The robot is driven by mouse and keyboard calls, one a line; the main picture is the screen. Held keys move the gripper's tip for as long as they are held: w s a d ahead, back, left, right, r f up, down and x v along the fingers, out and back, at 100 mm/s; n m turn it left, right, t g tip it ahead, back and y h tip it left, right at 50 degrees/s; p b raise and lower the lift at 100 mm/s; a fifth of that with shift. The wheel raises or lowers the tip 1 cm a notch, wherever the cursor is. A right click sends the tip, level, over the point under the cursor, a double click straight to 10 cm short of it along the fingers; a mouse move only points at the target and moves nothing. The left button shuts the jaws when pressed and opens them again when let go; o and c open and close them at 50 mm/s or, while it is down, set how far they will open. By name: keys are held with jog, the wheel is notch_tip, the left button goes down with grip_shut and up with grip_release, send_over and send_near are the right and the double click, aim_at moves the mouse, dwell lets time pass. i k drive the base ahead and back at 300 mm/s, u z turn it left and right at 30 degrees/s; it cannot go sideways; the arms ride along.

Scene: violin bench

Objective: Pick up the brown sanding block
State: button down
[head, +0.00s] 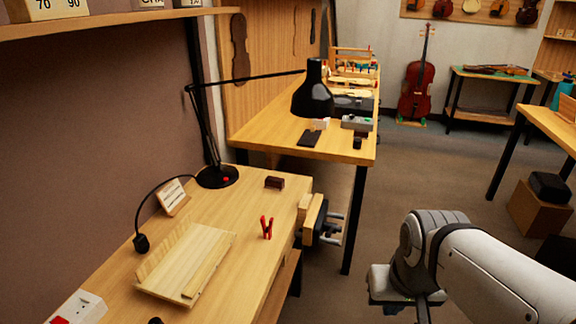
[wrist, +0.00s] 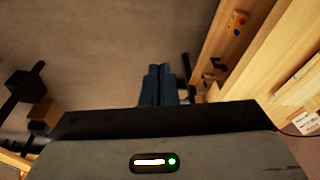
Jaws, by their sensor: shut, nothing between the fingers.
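The brown sanding block (head: 274,182) is a small dark brown block. It lies on the near wooden bench, by the bench's far right corner, in the head view. I cannot make it out in the wrist view. My gripper (wrist: 158,72) shows in the wrist view with its two dark fingers together and nothing between them. It points down over the floor beside the bench, apart from the block. In the head view my arm is at the lower right, clear of the bench, and the fingertips cannot be made out.
A black desk lamp (head: 217,176) stands left of the block. A red clamp (head: 267,227) and a slatted wooden board (head: 190,262) lie nearer. A vise (head: 318,220) juts from the bench's right edge. A second bench (head: 270,128) stands behind. Bench surface around the block is clear.

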aim_at(275, 182)
jog(key=z, duration=2.3)
jog(key=i, duration=1.05)
jog(key=u, duration=3.15)
jog(key=i, duration=1)
jog(key=z, duration=0.05)
